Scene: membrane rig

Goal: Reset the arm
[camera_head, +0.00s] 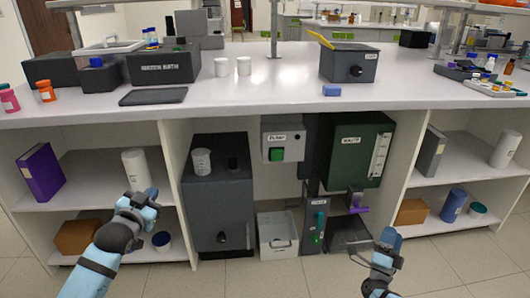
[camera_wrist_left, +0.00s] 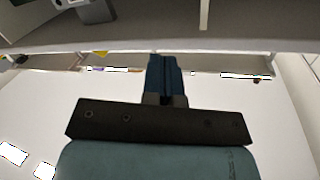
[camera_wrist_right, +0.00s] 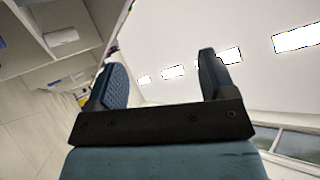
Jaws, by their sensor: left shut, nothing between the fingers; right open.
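My left gripper (camera_head: 142,200) is in front of the left lower shelves in the head view. It is shut and empty, and its fingers meet in the left wrist view (camera_wrist_left: 164,80). My right gripper (camera_head: 388,242) is low at the right, in front of the floor below the bench. It is open and empty, with its two fingers apart in the right wrist view (camera_wrist_right: 165,80). Neither gripper touches anything.
A white bench (camera_head: 280,88) spans the view. Below it stand a dark grey cabinet (camera_head: 222,205), a green unit (camera_head: 358,150) with a purple lever (camera_head: 358,204), a switch box (camera_head: 283,140), a control panel (camera_head: 315,225) and a white bin (camera_head: 277,236). The floor in front is clear.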

